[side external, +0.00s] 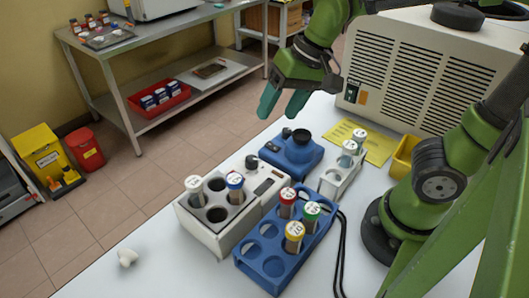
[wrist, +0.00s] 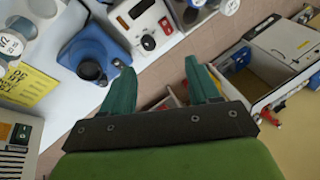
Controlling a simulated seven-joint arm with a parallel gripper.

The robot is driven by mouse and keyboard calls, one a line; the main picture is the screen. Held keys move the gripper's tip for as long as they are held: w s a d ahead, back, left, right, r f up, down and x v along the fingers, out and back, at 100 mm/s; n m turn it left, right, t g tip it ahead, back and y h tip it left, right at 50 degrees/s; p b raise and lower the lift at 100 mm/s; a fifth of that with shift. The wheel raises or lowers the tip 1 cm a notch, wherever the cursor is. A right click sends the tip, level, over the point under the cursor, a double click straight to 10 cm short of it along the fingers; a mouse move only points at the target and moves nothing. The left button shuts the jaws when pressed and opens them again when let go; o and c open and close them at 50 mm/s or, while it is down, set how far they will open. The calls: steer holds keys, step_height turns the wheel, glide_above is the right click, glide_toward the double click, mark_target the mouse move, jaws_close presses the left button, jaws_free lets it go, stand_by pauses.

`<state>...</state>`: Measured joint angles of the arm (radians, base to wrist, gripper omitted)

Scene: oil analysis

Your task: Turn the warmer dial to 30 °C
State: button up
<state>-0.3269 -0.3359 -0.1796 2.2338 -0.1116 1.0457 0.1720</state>
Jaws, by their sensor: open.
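The white warmer (side external: 205,232) stands on the table with capped vials in some of its wells. Its small dark dial (side external: 252,161) is at the end nearest the blue device. In the wrist view the warmer's panel (wrist: 130,32) is at the top, with the black round dial (wrist: 148,43) and a red part beside it. The dial's setting is too small to read. My gripper (side external: 281,104) is open and empty, with teal fingers pointing down, above and beyond the blue device. In the wrist view my gripper (wrist: 158,72) has its fingers apart below the dial, not touching it.
A blue device (side external: 298,157) with a black cup stands beside the warmer. A blue rack (side external: 258,270) holds several capped vials, and a white rack (side external: 330,183) holds others. A yellow sheet (side external: 372,145) lies behind. A black cable runs along the table.

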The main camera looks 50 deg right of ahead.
mark_target(252, 158)
steer(key=w+m+g+h, duration=0.35)
steer(key=w+m, duration=0.35)
steer(key=m, duration=0.3)
steer(key=shift+y, duration=0.35)
steer(key=f, duration=1.6)
steer(key=shift+w+a+f, duration=0.15)
steer(key=shift+a+f, duration=0.2)
steer(key=shift+a, duration=0.05)
steer(key=c, duration=1)
steer(key=shift+c, duration=0.2)
